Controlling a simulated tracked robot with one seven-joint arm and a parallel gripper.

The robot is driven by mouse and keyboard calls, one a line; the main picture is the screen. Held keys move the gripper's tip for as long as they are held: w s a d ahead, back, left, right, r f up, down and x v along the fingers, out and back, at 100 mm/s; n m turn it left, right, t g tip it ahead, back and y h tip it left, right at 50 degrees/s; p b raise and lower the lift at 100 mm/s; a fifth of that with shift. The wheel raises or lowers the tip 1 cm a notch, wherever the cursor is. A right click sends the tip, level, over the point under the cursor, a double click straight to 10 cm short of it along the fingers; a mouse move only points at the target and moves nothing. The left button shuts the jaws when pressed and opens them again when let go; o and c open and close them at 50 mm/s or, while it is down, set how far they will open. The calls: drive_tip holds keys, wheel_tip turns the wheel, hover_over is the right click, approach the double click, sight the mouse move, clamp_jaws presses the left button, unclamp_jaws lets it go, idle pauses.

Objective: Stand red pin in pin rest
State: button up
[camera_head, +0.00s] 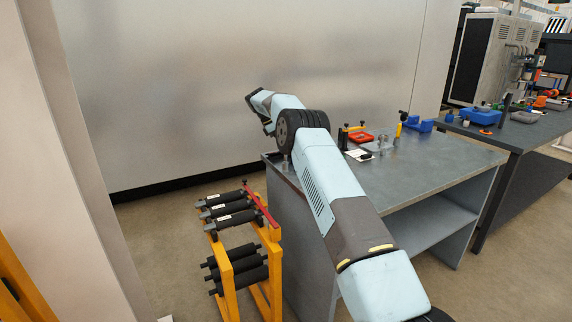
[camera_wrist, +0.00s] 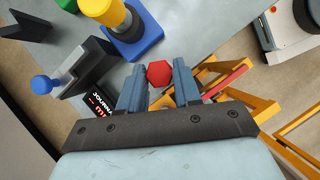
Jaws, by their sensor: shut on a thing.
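In the wrist view, my gripper (camera_wrist: 158,76) is shut on the red pin (camera_wrist: 160,73). The pin shows as a red hexagonal end between the two blue-grey fingers; the rest of it is hidden from this angle. In the head view, my arm reaches across the near left part of the grey workbench, and the pin cannot be made out there. I cannot tell which fixture is the pin rest. A dark grey block (camera_wrist: 88,62) and a blue base with a yellow cylinder (camera_wrist: 139,41) stand on the bench beyond the fingers, apart from the pin.
The grey workbench (camera_head: 450,160) has free room at its right front. An orange rack (camera_head: 273,262) with black rollers (camera_head: 236,220) stands left of the bench. A dark label card (camera_wrist: 100,103) lies near the left finger.

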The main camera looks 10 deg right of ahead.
drive_tip(key=shift+f, duration=2.1)
idle(1.0)
drive_tip(key=o, duration=1.1)
drive_tip(key=shift+r, duration=0.1)
